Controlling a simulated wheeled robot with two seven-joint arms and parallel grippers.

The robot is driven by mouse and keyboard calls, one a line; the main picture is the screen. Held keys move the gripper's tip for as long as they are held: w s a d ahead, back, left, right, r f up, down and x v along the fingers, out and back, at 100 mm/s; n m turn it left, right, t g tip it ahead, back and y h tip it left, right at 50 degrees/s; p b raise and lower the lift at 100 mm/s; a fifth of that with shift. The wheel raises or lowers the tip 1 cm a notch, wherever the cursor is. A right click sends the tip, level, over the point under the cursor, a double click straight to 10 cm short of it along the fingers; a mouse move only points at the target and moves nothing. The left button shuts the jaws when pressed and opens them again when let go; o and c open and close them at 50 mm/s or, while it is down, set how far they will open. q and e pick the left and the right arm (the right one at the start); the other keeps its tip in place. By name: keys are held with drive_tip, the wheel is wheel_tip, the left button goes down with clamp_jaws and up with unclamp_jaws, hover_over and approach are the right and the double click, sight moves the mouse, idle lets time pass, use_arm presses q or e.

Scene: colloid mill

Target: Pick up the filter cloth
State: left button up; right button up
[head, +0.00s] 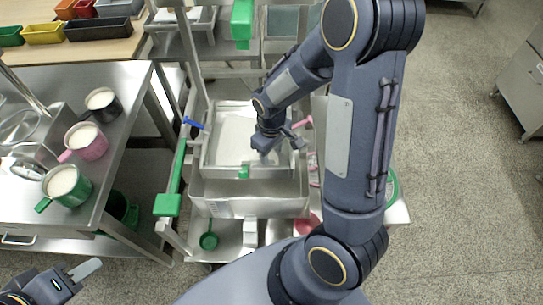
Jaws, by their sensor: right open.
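A white sheet, which looks like the filter cloth (233,137), lies in a shallow steel tray (207,152) on the cart, in the middle of the head view. My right arm reaches over it from the right. My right gripper (279,148) is open over the right part of the tray. It hides part of the sheet, and I cannot tell whether it touches it. My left gripper (72,279) is at the bottom left corner, away from the cart. Only part of it shows, with one light finger, so its opening is unclear.
A steel table (110,150) at left holds black (103,104), pink (86,141) and green (66,187) jugs with white contents. A green-ended bar (168,203) runs along the cart's left side. A green ladle (209,240) and a white block (250,232) sit on the lower shelf.

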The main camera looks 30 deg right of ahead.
clamp_jaws()
idle(0.3)
wheel_tip(320, 180, up, 30)
drive_tip(key=p, duration=1.4)
